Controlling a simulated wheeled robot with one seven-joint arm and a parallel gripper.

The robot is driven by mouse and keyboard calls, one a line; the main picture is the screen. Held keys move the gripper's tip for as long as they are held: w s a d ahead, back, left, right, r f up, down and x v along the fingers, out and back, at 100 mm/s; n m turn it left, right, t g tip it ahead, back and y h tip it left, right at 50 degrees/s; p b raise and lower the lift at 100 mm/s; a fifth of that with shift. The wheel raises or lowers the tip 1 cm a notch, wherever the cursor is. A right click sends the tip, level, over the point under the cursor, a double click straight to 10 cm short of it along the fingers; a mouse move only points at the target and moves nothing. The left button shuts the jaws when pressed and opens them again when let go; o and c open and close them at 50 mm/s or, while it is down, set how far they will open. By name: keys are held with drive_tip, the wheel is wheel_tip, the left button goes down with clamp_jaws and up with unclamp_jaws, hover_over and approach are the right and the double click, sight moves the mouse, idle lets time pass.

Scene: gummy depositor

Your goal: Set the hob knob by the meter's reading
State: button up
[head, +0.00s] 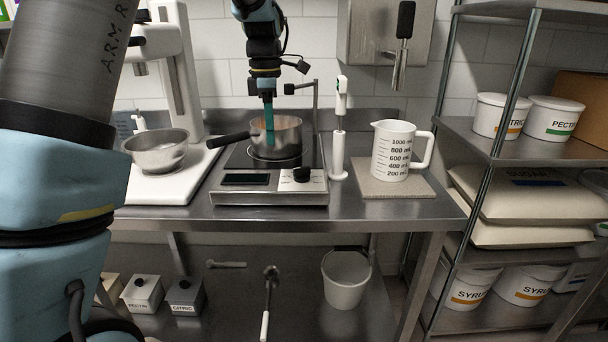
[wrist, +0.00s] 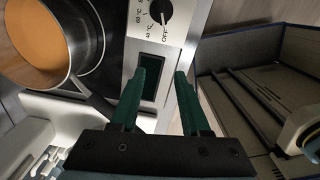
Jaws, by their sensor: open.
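The hob (head: 270,197) stands on the steel table with a dark display (head: 247,179) and a black knob (head: 301,174) on its front panel. In the wrist view the knob (wrist: 160,11) is partly cut off at the top; its white mark appears to point at OFF. The display (wrist: 151,78) shows no readable figure. A pot (head: 275,136) of orange liquid sits on the hob. A white upright device (head: 341,95) stands right of it; whether it is the meter I cannot tell. My gripper (head: 269,140) is open and empty, its fingers (wrist: 167,77) over the panel's display end, apart from the knob.
A measuring jug (head: 392,152) stands on a board at right. A steel bowl (head: 157,152) sits on the white machine base at left. The pot's black handle (head: 228,140) juts left. A bucket (head: 345,280) is on the lower shelf. Shelving with tubs (head: 502,115) stands right.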

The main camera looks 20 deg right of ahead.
sight(302, 167)
drive_tip(key=s+d+n, duration=0.2)
drive_tip(key=d+n, duration=0.1)
drive_tip(key=d, duration=0.4)
wheel_tip(302, 167, down, 10)
drive_tip(key=shift+w+d+r+p, duration=0.1)
drive_tip(key=shift+d+p, duration=0.05)
drive_tip(key=shift+p, duration=0.5)
drive_tip(key=shift+c, duration=0.2)
clamp_jaws()
